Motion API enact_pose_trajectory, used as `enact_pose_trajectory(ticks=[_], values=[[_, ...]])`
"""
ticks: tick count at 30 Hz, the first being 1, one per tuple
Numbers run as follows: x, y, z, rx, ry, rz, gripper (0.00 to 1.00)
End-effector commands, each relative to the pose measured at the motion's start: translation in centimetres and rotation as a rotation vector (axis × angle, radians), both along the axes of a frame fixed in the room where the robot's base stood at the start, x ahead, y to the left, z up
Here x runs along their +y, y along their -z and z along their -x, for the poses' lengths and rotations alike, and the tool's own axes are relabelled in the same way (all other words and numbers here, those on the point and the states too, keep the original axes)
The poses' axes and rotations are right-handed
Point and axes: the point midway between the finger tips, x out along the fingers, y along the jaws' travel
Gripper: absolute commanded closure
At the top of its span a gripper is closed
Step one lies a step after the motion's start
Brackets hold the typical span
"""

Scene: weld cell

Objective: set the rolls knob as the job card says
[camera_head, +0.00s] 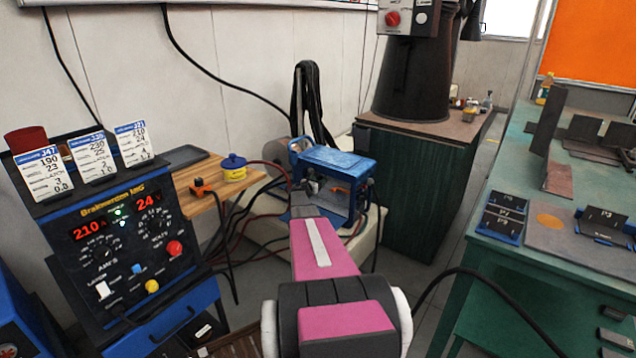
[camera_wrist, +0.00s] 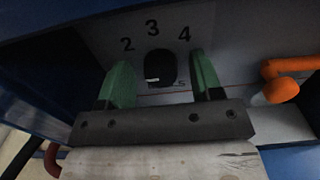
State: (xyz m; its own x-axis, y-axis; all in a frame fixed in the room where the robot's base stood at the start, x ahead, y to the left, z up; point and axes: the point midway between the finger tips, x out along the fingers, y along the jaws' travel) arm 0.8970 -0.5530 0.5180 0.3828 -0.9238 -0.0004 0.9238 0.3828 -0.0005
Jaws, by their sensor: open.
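The rolls knob (camera_wrist: 160,64) is black and round, on a grey panel with 2, 3 and 4 printed above it. A small white mark shows low on its left side; I cannot tell which number it points to. My gripper (camera_wrist: 160,60) is open, its green fingers on either side of the knob with gaps visible. In the head view my gripper (camera_head: 305,200) is at the blue wire feeder (camera_head: 340,160); the knob is hidden there. Job cards J47 (camera_head: 42,172), J36 (camera_head: 92,158) and J21 (camera_head: 133,143) stand on the welder (camera_head: 125,235), which displays 210 and 24.
An orange fitting (camera_wrist: 281,90) sticks out right of the knob. Cables run between the welder and feeder. A green bench (camera_head: 500,290) with dark plates stands right.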

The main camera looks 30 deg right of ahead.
Motion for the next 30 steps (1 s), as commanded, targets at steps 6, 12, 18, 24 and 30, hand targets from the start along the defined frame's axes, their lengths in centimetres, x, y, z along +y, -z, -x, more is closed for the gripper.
enact_pose_trajectory(ticks=[6,12,18,24,30], values=[[0.04,-0.01,0.02,0.000,0.000,0.000,0.80],[0.05,-0.02,0.03,-0.002,0.001,-0.001,0.89],[0.05,-0.01,0.05,-0.036,0.001,-0.015,0.89],[0.03,-0.02,0.10,-0.136,0.001,-0.055,0.89],[0.03,-0.01,0.16,-0.293,0.001,-0.120,0.89]])
